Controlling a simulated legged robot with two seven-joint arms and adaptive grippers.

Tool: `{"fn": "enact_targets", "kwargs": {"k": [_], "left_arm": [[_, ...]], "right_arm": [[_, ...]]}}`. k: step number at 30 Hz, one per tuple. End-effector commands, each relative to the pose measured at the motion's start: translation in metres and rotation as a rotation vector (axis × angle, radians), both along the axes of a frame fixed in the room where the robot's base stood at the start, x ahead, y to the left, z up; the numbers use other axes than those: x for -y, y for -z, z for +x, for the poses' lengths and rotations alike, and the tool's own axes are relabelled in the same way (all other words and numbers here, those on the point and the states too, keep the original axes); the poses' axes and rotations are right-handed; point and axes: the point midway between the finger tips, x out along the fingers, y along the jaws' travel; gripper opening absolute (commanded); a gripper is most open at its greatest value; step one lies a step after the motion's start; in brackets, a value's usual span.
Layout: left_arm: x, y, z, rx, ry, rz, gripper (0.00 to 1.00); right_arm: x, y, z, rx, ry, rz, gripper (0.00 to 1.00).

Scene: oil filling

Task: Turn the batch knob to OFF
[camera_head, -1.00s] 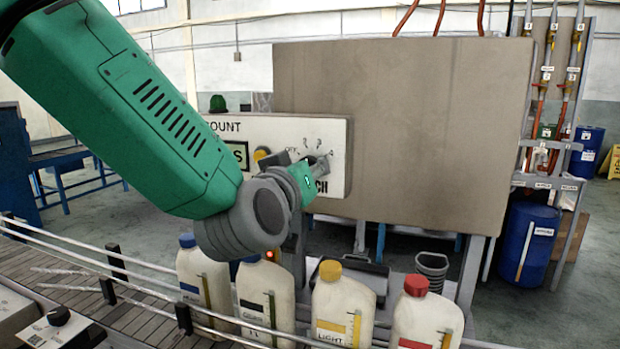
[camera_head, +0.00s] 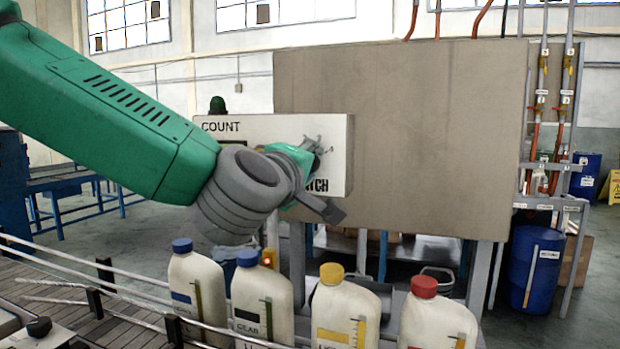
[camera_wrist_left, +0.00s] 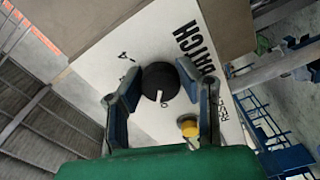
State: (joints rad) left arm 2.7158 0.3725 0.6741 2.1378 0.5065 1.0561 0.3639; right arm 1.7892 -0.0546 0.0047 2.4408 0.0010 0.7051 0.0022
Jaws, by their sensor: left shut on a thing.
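The black batch knob (camera_wrist_left: 160,84) is on the white count panel (camera_head: 270,126) and shows in the left wrist view between my fingers. Its white pointer line points down in that view, toward a partly hidden mark resembling an O or 0. A 4 and another mark are printed left of the knob. My left gripper (camera_wrist_left: 161,92) is shut on the knob, one finger on each side. In the head view my left gripper (camera_head: 318,178) is at the panel's right part and hides the knob and most of its scale. My right gripper is not in view.
A yellow button (camera_wrist_left: 188,126) sits close to the right finger. A large grey-brown box (camera_head: 430,130) stands behind and right of the panel. Several capped bottles (camera_head: 345,312) stand in front, below my left arm, by the conveyor rails (camera_head: 75,257).

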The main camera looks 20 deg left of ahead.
Motion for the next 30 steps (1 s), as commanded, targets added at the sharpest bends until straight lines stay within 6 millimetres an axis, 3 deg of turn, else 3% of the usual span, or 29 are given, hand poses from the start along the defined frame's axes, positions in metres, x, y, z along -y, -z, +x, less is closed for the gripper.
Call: {"fn": "enact_targets", "kwargs": {"k": [1,12,27,28,29,30], "left_arm": [[0.001,0.01,-0.001,-0.018,0.005,-0.026,0.0],[0.001,0.009,-0.001,-0.024,0.003,-0.158,0.0],[0.0,0.008,-0.001,-0.025,0.001,-0.173,0.0],[0.0,0.009,-0.001,-0.026,0.001,-0.173,0.36],[0.001,0.009,-0.001,-0.026,0.001,-0.173,0.47],[0.001,0.008,-0.001,-0.025,0.001,-0.173,0.51]], "right_arm": [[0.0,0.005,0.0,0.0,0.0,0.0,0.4],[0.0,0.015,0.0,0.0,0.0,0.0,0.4],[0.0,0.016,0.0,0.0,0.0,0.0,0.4],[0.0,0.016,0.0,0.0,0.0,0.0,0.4],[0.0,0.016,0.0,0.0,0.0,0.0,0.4],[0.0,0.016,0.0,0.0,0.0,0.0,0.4]]}}
